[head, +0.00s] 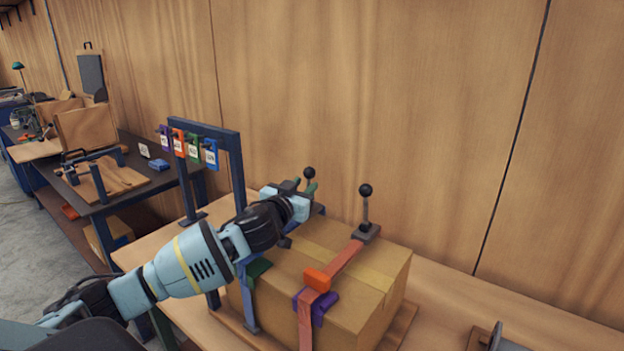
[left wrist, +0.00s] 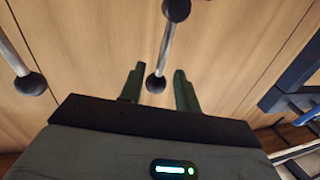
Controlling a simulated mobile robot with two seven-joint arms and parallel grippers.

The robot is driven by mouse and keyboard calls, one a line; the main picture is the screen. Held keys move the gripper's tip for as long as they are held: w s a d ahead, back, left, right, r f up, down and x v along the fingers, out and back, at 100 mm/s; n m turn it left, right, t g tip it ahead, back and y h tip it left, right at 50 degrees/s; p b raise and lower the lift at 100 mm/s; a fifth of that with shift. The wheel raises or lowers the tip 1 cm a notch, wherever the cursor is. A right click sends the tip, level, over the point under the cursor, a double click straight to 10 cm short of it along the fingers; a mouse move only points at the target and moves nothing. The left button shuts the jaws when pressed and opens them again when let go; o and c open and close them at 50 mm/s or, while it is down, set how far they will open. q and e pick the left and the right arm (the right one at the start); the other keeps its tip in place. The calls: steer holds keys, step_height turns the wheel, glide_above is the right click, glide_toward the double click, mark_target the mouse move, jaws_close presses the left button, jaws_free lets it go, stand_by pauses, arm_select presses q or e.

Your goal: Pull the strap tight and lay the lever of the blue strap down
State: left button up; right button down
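A cardboard box (head: 335,262) stands on the bench with two straps over it. The blue strap (head: 249,308) runs down its front at the left, past a green corner piece (head: 259,270); my left arm hides much of its top. Its upright lever with a black ball knob (head: 309,173) is at the back. My left gripper (head: 307,189) is at this lever. In the left wrist view its two green fingers (left wrist: 157,88) are apart, with the knob (left wrist: 156,84) between them and gaps on both sides. My right gripper is out of view.
The red strap (head: 343,262) has an orange buckle (head: 317,279), a purple corner piece (head: 325,308) and an upright lever (head: 366,208) to the right. A dark blue frame (head: 236,160) with coloured tags stands left. The wall is close behind. Bench right of the box is mostly clear.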

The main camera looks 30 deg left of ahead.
mark_target(308, 182)
arm_select(q)
steer(key=shift+w+a, duration=0.15)
steer(key=shift+w, duration=1.15)
steer(key=shift+w+a, duration=0.15)
steer(key=shift+w, duration=1.15)
jaws_close()
